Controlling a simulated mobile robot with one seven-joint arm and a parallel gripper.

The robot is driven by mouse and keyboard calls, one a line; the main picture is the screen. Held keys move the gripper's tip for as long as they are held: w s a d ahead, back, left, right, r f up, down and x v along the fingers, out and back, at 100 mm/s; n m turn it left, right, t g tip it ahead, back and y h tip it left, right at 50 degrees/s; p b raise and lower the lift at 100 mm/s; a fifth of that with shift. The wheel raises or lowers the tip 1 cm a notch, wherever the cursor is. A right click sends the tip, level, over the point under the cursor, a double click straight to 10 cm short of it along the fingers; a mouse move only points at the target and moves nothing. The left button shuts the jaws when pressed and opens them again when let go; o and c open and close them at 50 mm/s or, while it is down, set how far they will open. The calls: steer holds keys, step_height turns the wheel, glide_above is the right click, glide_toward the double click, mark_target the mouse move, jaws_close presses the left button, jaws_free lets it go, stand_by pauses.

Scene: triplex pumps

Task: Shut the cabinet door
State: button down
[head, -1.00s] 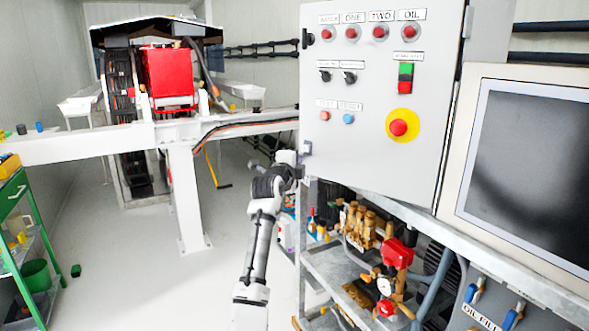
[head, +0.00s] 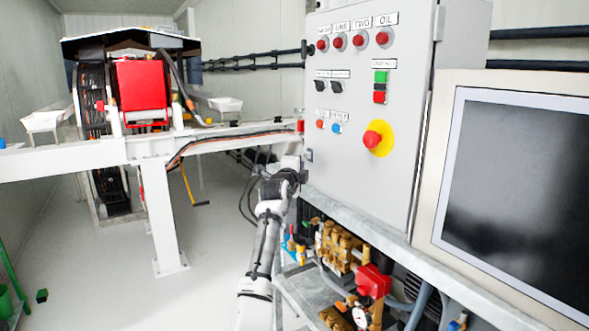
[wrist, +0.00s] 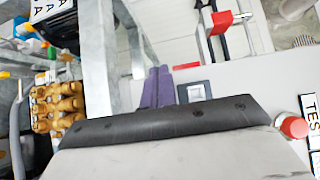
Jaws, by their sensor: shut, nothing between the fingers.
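The cabinet is a light grey control box whose door (head: 345,155) carries red buttons, switches and a yellow-ringed stop button. The door looks nearly in line with the box, but I cannot tell whether it is flush. A small square latch (wrist: 195,92) sits near its lower left edge and shows in the head view too. My gripper (wrist: 155,88) has its purple fingers together and empty, beside the latch at the door's edge. Whether they touch it is unclear. In the head view my arm reaches up to the door's lower left corner, and the fingers are hidden there.
A framed screen (head: 510,190) stands right of the cabinet. Brass pump parts (head: 338,248) and a red valve (head: 373,281) sit below it. A white beam (head: 70,154) on a post runs behind on the left. The floor (head: 110,270) at left is mostly clear.

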steer(key=shift+w+d+r, duration=0.15)
steer(key=shift+w+d, duration=0.15)
steer(key=shift+d, duration=0.1)
